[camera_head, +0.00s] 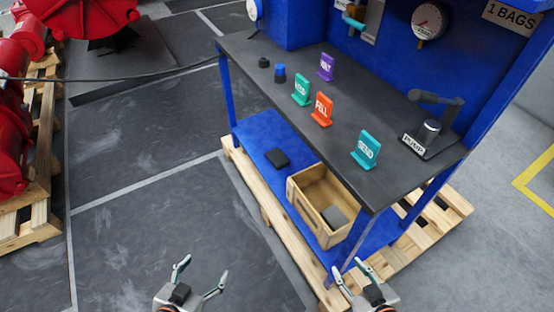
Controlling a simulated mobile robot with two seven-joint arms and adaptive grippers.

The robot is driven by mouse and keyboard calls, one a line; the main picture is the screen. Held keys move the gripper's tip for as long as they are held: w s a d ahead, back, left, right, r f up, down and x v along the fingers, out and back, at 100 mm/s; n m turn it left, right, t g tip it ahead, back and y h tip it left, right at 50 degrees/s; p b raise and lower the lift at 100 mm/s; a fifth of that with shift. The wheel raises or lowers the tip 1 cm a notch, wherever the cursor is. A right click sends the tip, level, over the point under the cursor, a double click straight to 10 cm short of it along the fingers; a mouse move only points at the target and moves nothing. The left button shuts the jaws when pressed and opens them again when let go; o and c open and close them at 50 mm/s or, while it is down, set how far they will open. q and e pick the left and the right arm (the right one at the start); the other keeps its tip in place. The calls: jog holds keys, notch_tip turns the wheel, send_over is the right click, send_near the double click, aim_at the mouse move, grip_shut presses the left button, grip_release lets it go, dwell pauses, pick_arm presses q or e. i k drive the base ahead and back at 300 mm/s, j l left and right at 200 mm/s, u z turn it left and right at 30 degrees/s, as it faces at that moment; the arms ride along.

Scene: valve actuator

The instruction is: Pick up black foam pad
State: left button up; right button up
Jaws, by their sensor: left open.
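A black foam pad (278,158) lies flat on the blue lower shelf (262,128) of the workbench, left of a wooden box. A dark grey block or pad (334,216) lies inside the wooden box (313,214); I cannot tell its material. My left gripper (204,271) is open and empty at the bottom of the head view, in front of the bench and well short of the black pad. My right gripper (348,268) has its fingertips apart and seems empty, near the bench's front right leg.
The black bench top (350,110) overhangs the shelf and carries colored lever tags, including an orange one (322,109), and a pump (430,132). A wooden pallet (270,210) lies under the bench. Red machinery (85,15) stands at upper left.

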aim_at(278, 158)
jog(key=z, duration=0.6)
jog(key=i+j+z, duration=0.1)
jog(key=z, duration=0.3)
jog(key=j+z, duration=0.5)
jog(key=z, duration=0.25)
jog(key=j+z, duration=0.4)
jog(key=j, duration=1)
jog(key=k+j, duration=0.1)
jog(key=j, duration=0.3)
jog(key=j+z, duration=0.05)
